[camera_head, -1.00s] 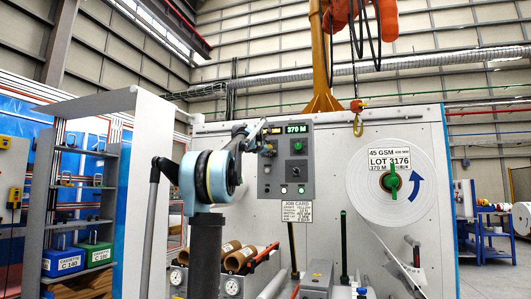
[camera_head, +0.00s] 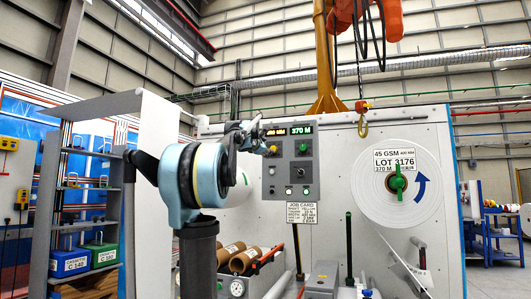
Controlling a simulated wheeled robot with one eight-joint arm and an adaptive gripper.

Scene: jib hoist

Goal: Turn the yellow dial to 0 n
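The yellow dial (camera_head: 273,149) shows as a small yellow spot on the grey control panel (camera_head: 291,178), below an orange readout (camera_head: 275,132). Its pointer and setting are too small to read. My gripper (camera_head: 262,141) is at the panel's upper left, just left of the dial and overlapping its edge in the picture. I cannot tell whether it touches the dial, and its fingers are too small and edge-on to show if they are open or shut. My arm runs in from the left and hides part of the machine face.
A large white paper roll (camera_head: 397,205) is at the right. A hoist hook (camera_head: 363,125) hangs above. Cardboard cores (camera_head: 243,259) lie below the panel.

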